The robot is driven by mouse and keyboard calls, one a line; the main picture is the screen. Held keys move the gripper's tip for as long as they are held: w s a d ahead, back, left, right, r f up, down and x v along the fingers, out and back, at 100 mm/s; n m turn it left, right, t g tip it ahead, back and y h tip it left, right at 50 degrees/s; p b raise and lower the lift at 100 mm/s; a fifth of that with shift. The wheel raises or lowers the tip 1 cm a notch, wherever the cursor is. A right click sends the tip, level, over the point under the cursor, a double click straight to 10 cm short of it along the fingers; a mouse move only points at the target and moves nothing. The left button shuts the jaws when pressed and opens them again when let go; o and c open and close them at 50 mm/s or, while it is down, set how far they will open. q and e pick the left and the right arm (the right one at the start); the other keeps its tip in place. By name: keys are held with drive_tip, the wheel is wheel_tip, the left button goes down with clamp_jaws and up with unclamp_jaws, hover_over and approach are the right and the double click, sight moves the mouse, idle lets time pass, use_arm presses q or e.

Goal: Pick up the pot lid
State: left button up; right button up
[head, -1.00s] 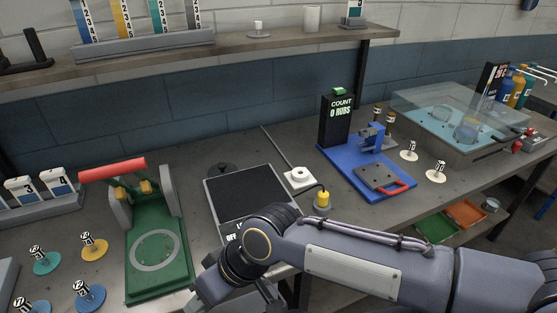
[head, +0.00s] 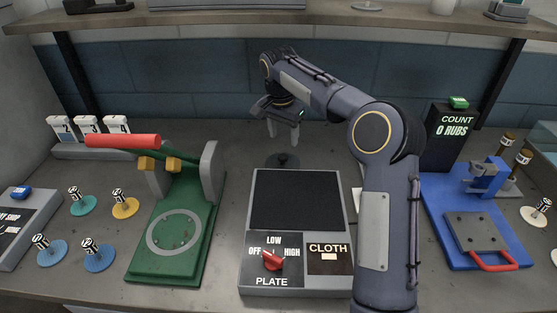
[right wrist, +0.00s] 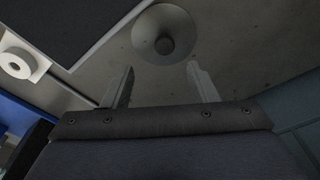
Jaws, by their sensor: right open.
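The pot lid (head: 283,162) is a small dark round disc with a knob, lying on the bench behind the hot plate. In the right wrist view the lid (right wrist: 164,36) shows as a grey disc with a dark knob, beyond my fingertips. My right gripper (head: 284,134) points down above the lid, its two fingers apart and nothing between them. It also shows in the right wrist view (right wrist: 162,80), where the lid's knob lines up roughly with the gap. The fingers look clear of the lid. My left gripper is out of view.
The plate unit (head: 297,205) with a red knob stands in front of the lid. A green press (head: 170,255) with a red handle stands left, and a blue rub tester (head: 465,253) right. The wall rises close behind. Stamps on coloured discs (head: 82,205) lie at left.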

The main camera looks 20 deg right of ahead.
sight(283, 156)
drive_tip(key=f, duration=0.5)
drive_tip(key=w+f, duration=0.1)
drive_tip(key=f, duration=0.2)
drive_tip(key=shift+w+d+f, duration=0.1)
drive_tip(key=shift+d+f, duration=0.15)
drive_tip(key=shift+f, duration=0.05)
drive_tip(key=c, duration=1)
